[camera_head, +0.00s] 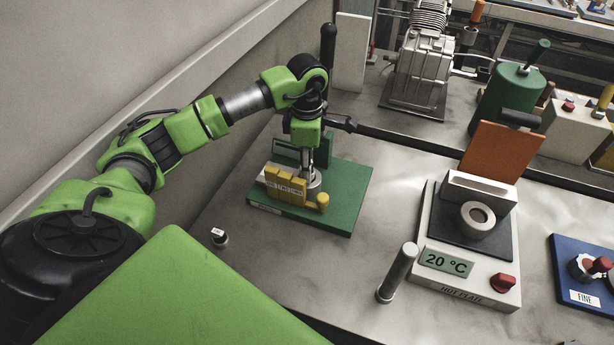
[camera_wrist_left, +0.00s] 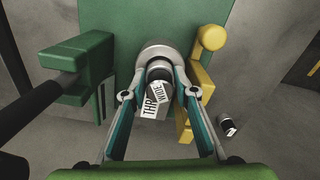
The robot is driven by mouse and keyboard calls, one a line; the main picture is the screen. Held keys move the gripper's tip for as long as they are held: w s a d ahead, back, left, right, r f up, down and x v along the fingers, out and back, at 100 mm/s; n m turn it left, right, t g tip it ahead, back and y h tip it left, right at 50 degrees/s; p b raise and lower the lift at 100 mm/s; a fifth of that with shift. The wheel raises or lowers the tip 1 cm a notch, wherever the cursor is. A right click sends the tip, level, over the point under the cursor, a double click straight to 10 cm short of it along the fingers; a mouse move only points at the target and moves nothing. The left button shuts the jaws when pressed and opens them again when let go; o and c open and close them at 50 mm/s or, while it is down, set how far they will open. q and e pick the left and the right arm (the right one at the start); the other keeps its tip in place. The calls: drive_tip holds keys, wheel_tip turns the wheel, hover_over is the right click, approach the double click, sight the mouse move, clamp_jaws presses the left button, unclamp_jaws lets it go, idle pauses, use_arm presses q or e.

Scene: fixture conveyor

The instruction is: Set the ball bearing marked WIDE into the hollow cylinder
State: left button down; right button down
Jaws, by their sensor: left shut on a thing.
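My left gripper (camera_head: 311,171) points down over a green base (camera_head: 342,207). In the left wrist view, its fingers (camera_wrist_left: 160,72) are shut on a small grey piece with a white tag reading WIDE (camera_wrist_left: 161,90); a second tag starts with THR. The held piece is at the mouth of a wide grey metal cylinder (camera_wrist_left: 156,49) standing on the base. That cylinder also shows in the head view (camera_head: 315,188), partly hidden by the gripper. How deep the piece sits in it, I cannot tell. My right gripper is not in view.
Yellow blocks (camera_head: 285,185) with white labels stand beside the cylinder. A small tagged piece (camera_head: 219,237) and a grey post (camera_head: 397,273) stand on the table. A thick grey ring (camera_head: 477,217) sits on the hot plate (camera_head: 450,287). A blue board (camera_head: 570,262) lies at right.

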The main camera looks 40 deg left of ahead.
use_arm(q)
drive_tip(key=shift+f, duration=0.15)
drive_tip(key=shift+f+b, duration=0.4)
drive_tip(key=shift+b, duration=0.05)
idle(0.4)
drive_tip(key=c, duration=1.6)
unclamp_jaws()
drive_tip(key=shift+o, duration=0.2)
drive_tip(key=shift+f, duration=0.1)
wheel_tip(320, 180, up, 12)
drive_tip(key=shift+r, duration=0.15)
